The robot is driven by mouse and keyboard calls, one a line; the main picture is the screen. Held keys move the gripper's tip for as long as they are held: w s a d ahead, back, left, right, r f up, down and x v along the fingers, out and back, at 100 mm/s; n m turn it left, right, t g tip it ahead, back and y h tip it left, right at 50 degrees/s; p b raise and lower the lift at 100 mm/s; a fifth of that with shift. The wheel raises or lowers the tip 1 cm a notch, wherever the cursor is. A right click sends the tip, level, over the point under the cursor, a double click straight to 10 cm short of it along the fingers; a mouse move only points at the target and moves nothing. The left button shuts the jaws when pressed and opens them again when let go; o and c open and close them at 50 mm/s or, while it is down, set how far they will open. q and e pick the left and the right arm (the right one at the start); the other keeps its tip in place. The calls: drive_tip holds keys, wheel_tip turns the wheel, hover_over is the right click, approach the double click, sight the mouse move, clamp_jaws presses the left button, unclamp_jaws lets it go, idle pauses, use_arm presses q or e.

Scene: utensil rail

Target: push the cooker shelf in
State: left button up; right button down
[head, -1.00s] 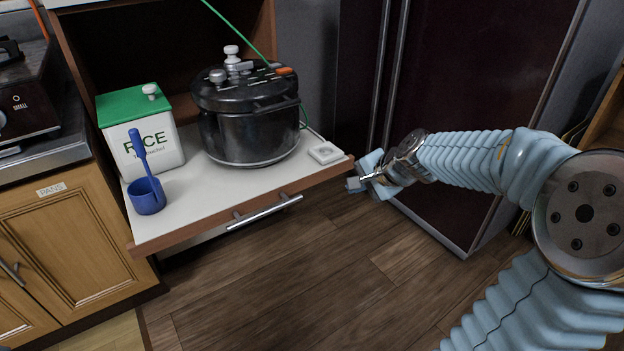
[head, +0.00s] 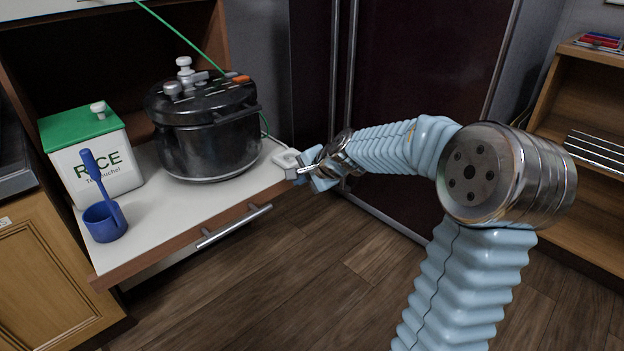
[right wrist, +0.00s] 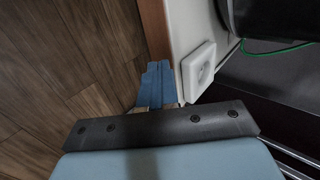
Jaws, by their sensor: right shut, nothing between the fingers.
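The cooker shelf (head: 160,227) is a white board with a brown wooden front edge and a metal bar handle (head: 234,226). It stands out from the cabinet. A black cooker (head: 205,140) stands on it, with a green-lidded rice box (head: 95,165) and a blue cup-shaped scoop (head: 104,222) to the left. My right gripper (head: 292,173) is shut and empty at the shelf's right front corner. In the right wrist view its blue fingers (right wrist: 155,84) lie beside the wooden edge (right wrist: 154,28); I cannot tell whether they touch it. My left gripper is not in view.
A white socket block (head: 286,158) sits on the shelf's right corner, close to the fingers. A green cord (head: 180,38) runs up from the cooker. A dark fridge (head: 425,80) stands behind my right arm. Wooden floor (head: 300,280) in front is clear.

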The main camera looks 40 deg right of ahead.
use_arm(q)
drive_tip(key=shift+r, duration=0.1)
use_arm(e)
drive_tip(key=shift+w, duration=0.55)
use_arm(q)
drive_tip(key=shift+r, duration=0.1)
use_arm(e)
drive_tip(key=shift+a, duration=0.1)
